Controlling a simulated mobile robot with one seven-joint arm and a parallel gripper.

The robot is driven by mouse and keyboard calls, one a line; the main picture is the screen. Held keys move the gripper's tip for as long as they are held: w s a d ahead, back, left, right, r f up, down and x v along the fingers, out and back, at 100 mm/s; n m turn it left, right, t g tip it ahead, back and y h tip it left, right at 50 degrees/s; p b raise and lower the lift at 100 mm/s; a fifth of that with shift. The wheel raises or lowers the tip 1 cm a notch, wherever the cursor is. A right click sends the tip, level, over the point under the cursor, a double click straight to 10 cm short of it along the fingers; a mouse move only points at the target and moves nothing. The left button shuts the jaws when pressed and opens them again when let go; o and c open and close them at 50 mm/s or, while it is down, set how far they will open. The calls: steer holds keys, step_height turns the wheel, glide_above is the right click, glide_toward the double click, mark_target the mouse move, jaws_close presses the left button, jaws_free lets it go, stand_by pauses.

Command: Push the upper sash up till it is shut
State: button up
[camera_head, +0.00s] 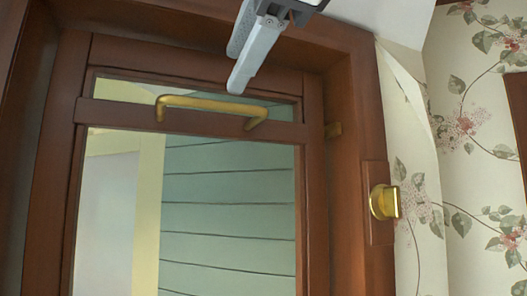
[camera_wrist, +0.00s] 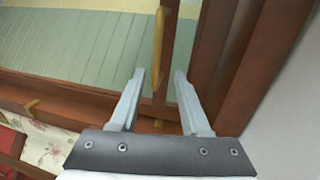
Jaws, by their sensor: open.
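The upper sash has a brown wooden rail (camera_head: 120,114) near the top of the window, with a brass bar handle (camera_head: 205,102) on it. A strip showing the outside lies between this rail and the frame's top piece; I cannot tell whether it is glazed. My gripper (camera_head: 234,74) comes down from the top of the head view, its fingertips just above the handle's right half in the picture. In the wrist view my gripper (camera_wrist: 160,72) is open, and the handle (camera_wrist: 160,45) runs lengthwise between the fingers. Contact cannot be made out.
The brown window frame (camera_head: 348,180) surrounds the sash. A brass knob (camera_head: 384,202) on a wooden block sticks out at the right. Floral wallpaper (camera_head: 460,140) covers the wall beyond.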

steer(key=v, duration=0.5)
steer(key=shift+s+r, duration=0.1)
stand_by(0.3)
steer(key=w+d+f+n+g+h+b, duration=0.1)
steer(key=w+d+f+n+h, duration=0.15)
steer(key=f, duration=0.75)
steer(key=w+d+f+n+g+h+b, duration=0.1)
steer(key=w+d+f+n+g, duration=0.2)
steer(key=f, duration=0.7)
steer(key=w+d+f+n+h+b, duration=0.15)
steer(key=w+f, duration=0.35)
steer(key=f, duration=0.6)
steer(key=s+d+f+n+g, duration=0.1)
steer(key=d+f+n, duration=0.1)
steer(key=f, duration=0.7)
steer(key=s+d+f+n+g+b, duration=0.1)
steer(key=s+d+f+n+g, duration=0.1)
steer(key=f, duration=0.8)
steer(key=s+d+f+n+g+h+b, duration=0.1)
steer(key=s+d+f+n+g, duration=0.1)
steer(key=f, duration=0.8)
steer(key=shift+d+f, duration=0.25)
steer(key=shift+d, duration=0.45)
